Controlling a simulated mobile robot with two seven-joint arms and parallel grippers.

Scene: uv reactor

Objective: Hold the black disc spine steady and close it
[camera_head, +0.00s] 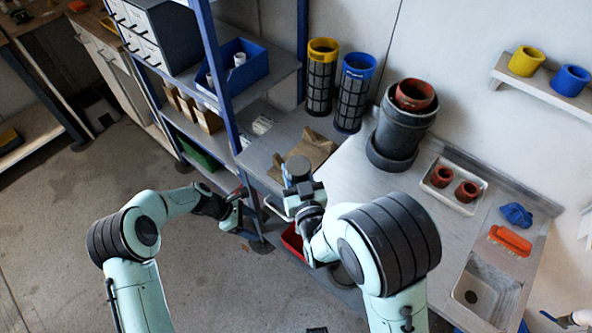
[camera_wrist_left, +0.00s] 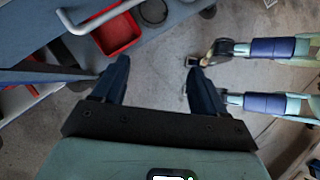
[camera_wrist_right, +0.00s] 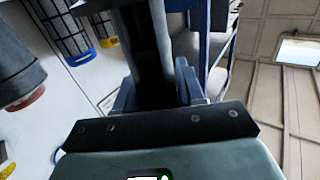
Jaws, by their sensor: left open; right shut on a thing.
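My right gripper (camera_head: 302,192) is over the near left corner of the steel bench and shut on a dark piece (camera_wrist_right: 145,50), which I take for the black disc spine. In the right wrist view the piece runs between the fingers as a long black bar. In the head view a round grey top (camera_head: 297,166) shows at the grip; the rest is hidden by my arm. My left gripper (camera_head: 238,205) is apart from it, left of the bench by the shelf post. In the left wrist view its fingers (camera_wrist_left: 157,75) are spread and empty above the floor.
A red bin (camera_head: 292,240) is low by the bench's front edge. The blue shelf post (camera_head: 225,95) rises on the left.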

